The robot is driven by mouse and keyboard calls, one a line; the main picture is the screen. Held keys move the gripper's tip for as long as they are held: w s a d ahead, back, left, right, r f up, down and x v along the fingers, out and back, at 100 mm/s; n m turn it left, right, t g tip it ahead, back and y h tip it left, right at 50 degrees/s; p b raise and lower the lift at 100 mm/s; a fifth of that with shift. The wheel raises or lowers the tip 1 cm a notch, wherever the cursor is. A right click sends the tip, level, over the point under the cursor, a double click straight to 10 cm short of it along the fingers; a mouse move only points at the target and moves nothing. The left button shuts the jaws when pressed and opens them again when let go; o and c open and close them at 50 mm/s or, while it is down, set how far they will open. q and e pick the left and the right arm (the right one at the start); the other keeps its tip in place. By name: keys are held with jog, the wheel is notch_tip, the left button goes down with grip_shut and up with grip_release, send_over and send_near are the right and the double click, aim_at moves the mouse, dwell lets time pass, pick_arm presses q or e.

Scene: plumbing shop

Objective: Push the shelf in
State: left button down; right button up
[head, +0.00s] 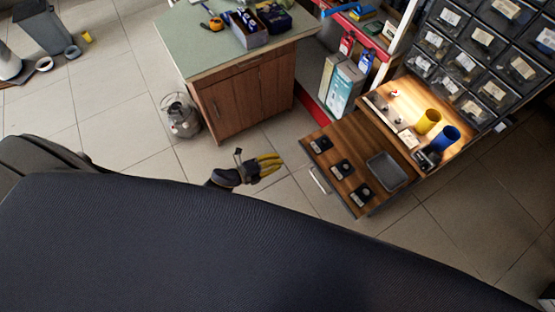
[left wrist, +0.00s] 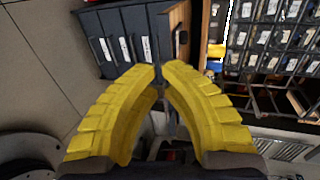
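The pulled-out wooden shelf (head: 352,150) sticks out from the drawer cabinet in the head view, with a pale bar handle (head: 318,180) on its front edge. It carries three small black pieces and a grey tray (head: 387,172). My left gripper (head: 281,162) is to the left of the shelf front, apart from it, with yellow fingers pointing toward it. In the left wrist view, the fingertips (left wrist: 162,68) meet or nearly meet, with nothing clearly held. A wooden surface (left wrist: 178,22), probably the shelf, shows just beyond them. My right gripper is not in view.
Behind the shelf, a lit wooden surface (head: 398,96) holds a yellow cup (head: 427,121) and a blue cup (head: 445,138). Labelled bins (head: 482,38) rise above. A green-topped workbench (head: 200,50) and a gas cylinder (head: 183,118) stand left.

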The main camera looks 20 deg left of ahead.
aim_at(304, 150)
pick_arm(q)
jog(key=shift+r+x, duration=0.15)
jog(key=shift+x, duration=1.75)
jog(key=shift+r+x, duration=0.2)
jog(key=shift+x, duration=1.7)
jog(key=shift+r+x, duration=0.15)
jog(key=shift+x, duration=1.75)
jog(key=shift+w, duration=0.25)
